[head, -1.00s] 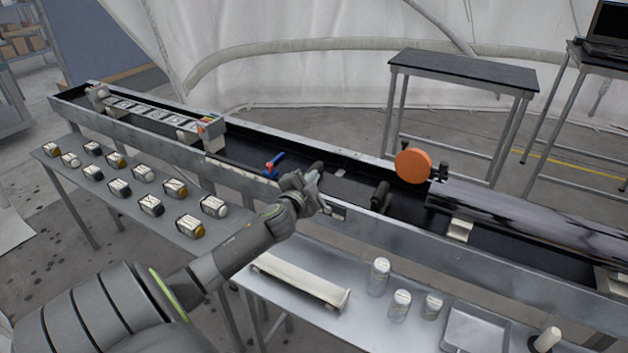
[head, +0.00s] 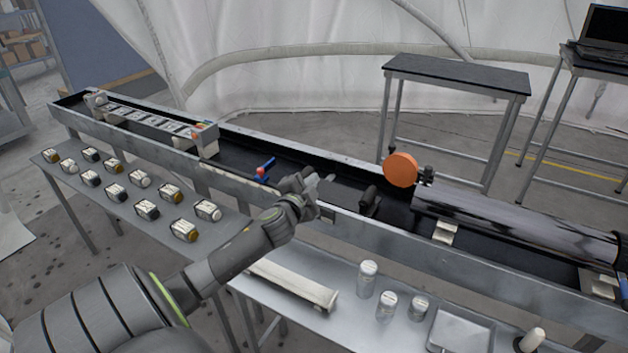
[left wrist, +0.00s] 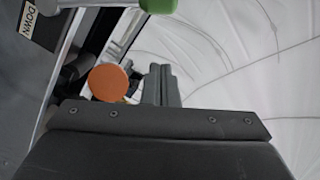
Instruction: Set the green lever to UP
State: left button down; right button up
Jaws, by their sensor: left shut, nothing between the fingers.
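The green lever shows in the left wrist view as a green knob (left wrist: 158,5) cut off by the top edge, so its full position is hidden. A label reading DOWN (left wrist: 36,24) is on the grey panel at the upper left of that view. My left gripper (left wrist: 160,84) is shut and empty, with the green knob above its fingertips in the picture; I see no contact. In the head view my left gripper (head: 314,186) is over the near wall of the long trough (head: 345,225). The green lever cannot be made out there. My right gripper is not in view.
A blue and red lever (head: 265,169) stands left of my gripper. An orange disc (head: 401,169) and a long dark cylinder (head: 515,220) are to the right. Several labelled blocks (head: 146,210) and glass jars (head: 367,279) stand on the near tables.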

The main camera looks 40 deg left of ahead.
pick_arm(q)
jog(key=a+b+v, duration=0.1)
jog(key=v, duration=0.6)
jog(key=shift+s, duration=0.2)
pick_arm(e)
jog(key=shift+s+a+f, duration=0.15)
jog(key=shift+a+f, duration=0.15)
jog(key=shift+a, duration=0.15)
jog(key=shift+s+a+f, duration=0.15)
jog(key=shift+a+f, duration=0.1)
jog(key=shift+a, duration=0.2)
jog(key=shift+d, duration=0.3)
pick_arm(q)
jog(key=shift+f, duration=0.1)
